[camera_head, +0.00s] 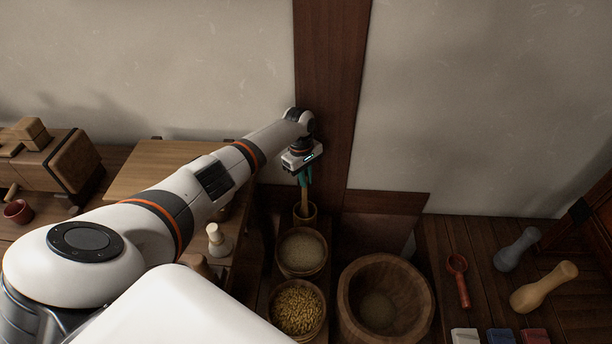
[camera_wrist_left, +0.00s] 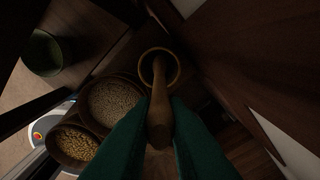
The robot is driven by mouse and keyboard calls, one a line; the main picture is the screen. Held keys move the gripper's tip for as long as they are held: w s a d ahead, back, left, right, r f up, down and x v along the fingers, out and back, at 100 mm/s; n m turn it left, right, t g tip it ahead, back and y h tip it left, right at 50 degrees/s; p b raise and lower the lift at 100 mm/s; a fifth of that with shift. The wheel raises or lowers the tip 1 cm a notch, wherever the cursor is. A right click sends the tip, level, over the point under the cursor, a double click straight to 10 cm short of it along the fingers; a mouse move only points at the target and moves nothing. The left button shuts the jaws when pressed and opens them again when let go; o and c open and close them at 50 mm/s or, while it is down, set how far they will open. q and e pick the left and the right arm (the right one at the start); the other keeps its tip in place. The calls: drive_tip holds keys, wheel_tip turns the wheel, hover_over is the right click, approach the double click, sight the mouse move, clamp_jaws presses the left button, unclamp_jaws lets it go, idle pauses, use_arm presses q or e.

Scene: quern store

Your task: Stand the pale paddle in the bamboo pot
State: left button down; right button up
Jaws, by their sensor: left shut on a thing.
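My left gripper (camera_head: 304,176) has green fingers and is shut on the pale paddle (camera_head: 304,198), holding it above the bamboo pot (camera_head: 306,221). In the left wrist view the paddle (camera_wrist_left: 160,122) lies between the fingers of the gripper (camera_wrist_left: 159,132), and its far end shows within the round mouth of the pot (camera_wrist_left: 143,74). The paddle looks close to upright in the head view. How deep its lower end reaches, and whether it touches the pot, I cannot tell. My right gripper is not in view.
A bowl of pale grain (camera_head: 302,252) stands just in front of the pot, with a bowl of golden grain (camera_head: 297,309) nearer. A large wooden bowl (camera_head: 424,307) is at the right. A dark wooden post (camera_head: 331,90) rises behind.

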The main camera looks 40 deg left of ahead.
use_arm(q)
drive_tip(key=c, duration=1.3)
unclamp_jaws()
drive_tip(key=shift+c, duration=0.2)
drive_tip(key=shift+r, duration=0.1)
wheel_tip(320, 180, up, 12)
drive_tip(key=a+p, duration=0.1)
drive_tip(key=p, duration=0.1)
drive_tip(key=shift+a, duration=0.2)
drive_tip(key=shift+f, duration=0.25)
